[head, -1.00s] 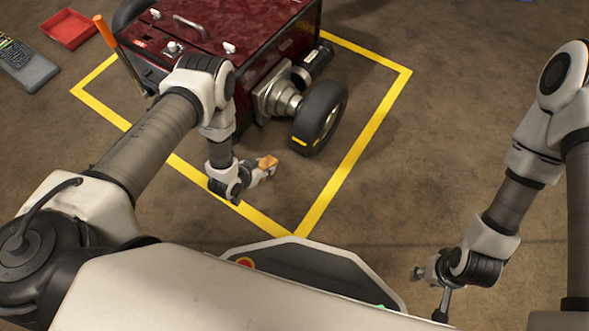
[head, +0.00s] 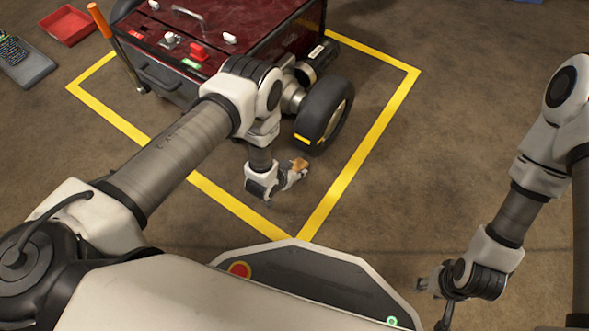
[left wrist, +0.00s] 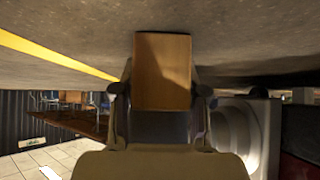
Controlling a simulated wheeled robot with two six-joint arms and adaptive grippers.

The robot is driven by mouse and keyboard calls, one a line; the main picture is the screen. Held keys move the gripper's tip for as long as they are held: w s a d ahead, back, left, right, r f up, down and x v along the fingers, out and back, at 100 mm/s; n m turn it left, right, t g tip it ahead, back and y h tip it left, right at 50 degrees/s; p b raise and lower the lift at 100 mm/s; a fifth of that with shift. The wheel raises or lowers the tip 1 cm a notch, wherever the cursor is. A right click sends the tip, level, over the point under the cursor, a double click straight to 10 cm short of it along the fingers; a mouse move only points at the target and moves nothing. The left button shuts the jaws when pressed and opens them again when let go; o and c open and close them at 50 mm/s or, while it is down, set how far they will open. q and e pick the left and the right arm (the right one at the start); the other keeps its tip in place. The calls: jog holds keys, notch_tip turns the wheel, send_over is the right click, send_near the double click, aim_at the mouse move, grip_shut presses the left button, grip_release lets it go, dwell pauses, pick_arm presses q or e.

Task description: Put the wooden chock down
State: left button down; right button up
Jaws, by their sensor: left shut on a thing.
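The wooden chock (head: 300,164) is a small light-brown block. My left gripper (head: 292,175) is shut on it, low over the floor inside the yellow outline, just in front of the black wheel (head: 323,112) of the dark red machine. In the left wrist view the chock (left wrist: 162,72) sits between the two fingers of the left gripper (left wrist: 162,98), close to the floor. I cannot tell whether it touches the floor. My right gripper (head: 430,287) is at the lower right, away from the machine; its fingers are too small to read.
The dark red machine (head: 255,28) stands inside the yellow floor outline (head: 362,170). An orange-handled lever (head: 99,20) rises at its left. A red tray (head: 68,25) and a dark keypad-like device (head: 28,62) lie at the upper left. The floor right of the outline is clear.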

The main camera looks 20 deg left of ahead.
pick_arm(q)
jog(key=c, duration=0.6)
grip_release()
jog(key=shift+s+r+p, duration=0.15)
jog(key=shift+r+p, duration=0.25)
jog(key=shift+p, duration=0.05)
jog(key=p+v, duration=0.6)
jog(key=v, duration=0.5)
jog(key=shift+s+a, duration=0.15)
jog(key=shift+s, duration=0.1)
jog(key=shift+r, duration=0.1)
